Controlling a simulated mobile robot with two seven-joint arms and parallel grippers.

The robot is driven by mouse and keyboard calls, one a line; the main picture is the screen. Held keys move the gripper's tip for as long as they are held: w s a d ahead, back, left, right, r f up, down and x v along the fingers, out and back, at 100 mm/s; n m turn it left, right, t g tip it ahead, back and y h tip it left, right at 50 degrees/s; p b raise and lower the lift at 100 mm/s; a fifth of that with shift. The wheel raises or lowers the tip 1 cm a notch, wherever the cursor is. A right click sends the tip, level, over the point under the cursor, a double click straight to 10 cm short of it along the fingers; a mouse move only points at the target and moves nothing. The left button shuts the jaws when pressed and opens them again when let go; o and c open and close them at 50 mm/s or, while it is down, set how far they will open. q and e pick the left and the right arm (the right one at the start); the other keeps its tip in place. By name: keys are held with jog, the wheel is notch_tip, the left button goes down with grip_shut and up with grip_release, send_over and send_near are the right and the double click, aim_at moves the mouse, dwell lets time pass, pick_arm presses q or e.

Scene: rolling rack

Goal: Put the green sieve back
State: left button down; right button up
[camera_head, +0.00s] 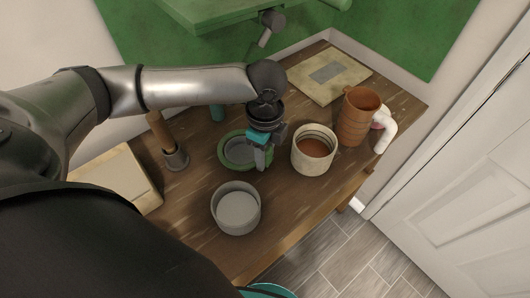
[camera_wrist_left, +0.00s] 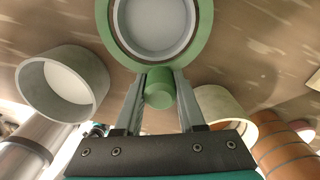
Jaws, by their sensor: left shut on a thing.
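The green sieve (camera_head: 227,158) has a round green rim and a grey inside. In the head view it is just left of my left gripper (camera_head: 261,158), over the wooden table. In the left wrist view the sieve (camera_wrist_left: 206,20) fills the top middle. Its green handle end (camera_wrist_left: 158,88) is between the two fingers of my left gripper (camera_wrist_left: 158,95), which is shut on it. I cannot tell whether the sieve touches the table. My arm and gripper hide part of its rim in the head view. My right gripper is not in view.
A grey round bowl (camera_head: 237,208) stands in front. A cream pot (camera_head: 313,149) and a brown mug (camera_head: 356,118) stand to the right, near a white object (camera_head: 387,129). A wooden-handled tool in a grey holder (camera_head: 175,158) stands left. A flat board (camera_head: 329,73) lies at the back.

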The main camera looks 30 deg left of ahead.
pick_arm(q)
jog(key=c, duration=0.5)
grip_release()
jog(key=shift+f, duration=0.1)
